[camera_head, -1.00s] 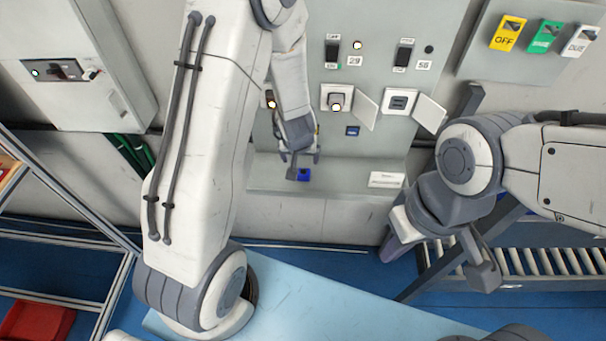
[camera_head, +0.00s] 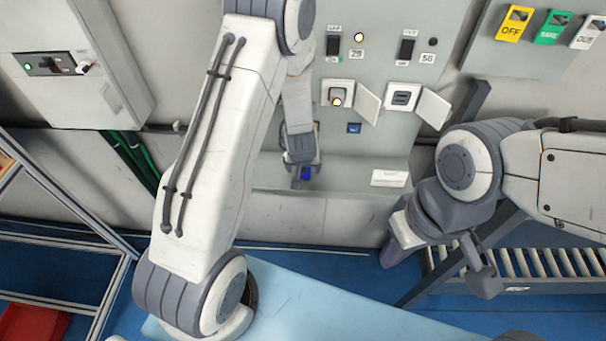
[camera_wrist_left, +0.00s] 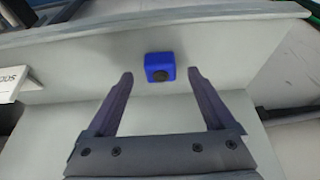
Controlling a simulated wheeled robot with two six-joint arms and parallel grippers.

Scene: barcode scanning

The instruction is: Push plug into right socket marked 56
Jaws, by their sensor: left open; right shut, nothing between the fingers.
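The blue plug (camera_head: 306,173) sits on the ledge below the panel. The left socket (camera_head: 338,95), under label 29 (camera_head: 356,54), is also open. My right gripper (camera_head: 484,268) is shut and empty at the right.
A small blue item (camera_head: 354,128) is on the panel below the sockets. A white sign (camera_head: 389,178) stands on the ledge right of the plug. Yellow, green and white tags hang at upper right. A roller conveyor (camera_head: 530,262) runs at lower right.

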